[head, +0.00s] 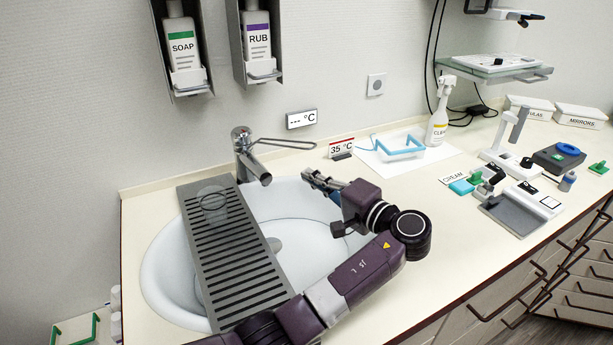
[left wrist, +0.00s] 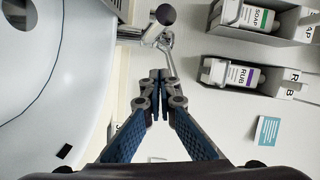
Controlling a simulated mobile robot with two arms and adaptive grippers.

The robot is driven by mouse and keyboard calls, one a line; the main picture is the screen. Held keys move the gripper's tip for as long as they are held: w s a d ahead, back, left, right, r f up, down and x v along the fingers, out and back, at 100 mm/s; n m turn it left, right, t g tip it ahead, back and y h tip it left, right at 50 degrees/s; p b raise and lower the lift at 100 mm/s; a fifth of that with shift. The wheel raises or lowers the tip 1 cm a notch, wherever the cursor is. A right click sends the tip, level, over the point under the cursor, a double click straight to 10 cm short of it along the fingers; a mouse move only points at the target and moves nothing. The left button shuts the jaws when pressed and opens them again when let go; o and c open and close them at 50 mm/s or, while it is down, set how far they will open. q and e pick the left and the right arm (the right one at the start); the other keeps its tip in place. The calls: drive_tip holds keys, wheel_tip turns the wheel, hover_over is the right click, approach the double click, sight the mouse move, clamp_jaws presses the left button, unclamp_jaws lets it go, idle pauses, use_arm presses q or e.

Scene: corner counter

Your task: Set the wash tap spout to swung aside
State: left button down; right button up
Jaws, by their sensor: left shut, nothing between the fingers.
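The chrome wash tap (head: 241,140) stands at the back rim of the white basin (head: 165,270). Its short spout (head: 256,169) points forward and slightly right over the basin. A long looped lever (head: 285,143) reaches right from the tap's top. My left gripper (head: 308,174) is shut and empty, right of the spout and apart from it, above the basin's back right side. In the left wrist view the shut fingertips (left wrist: 160,78) point toward the tap, with the spout (left wrist: 159,24) beyond them and the lever (left wrist: 171,62) just past the tips. My right gripper is not in view.
A grey slatted board (head: 235,262) lies across the basin with a clear glass (head: 212,203) on it. SOAP (head: 181,45) and RUB (head: 257,42) bottles hang on the wall.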

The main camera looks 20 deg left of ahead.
sight(255, 167)
use_arm(q)
drive_tip(key=a+f+p, duration=0.1)
drive_tip(key=a+p, duration=0.2)
drive_tip(key=a, duration=0.6)
drive_tip(key=shift+w+p, duration=0.25)
drive_tip(key=shift+p, duration=0.15)
drive_tip(key=shift+a, duration=0.1)
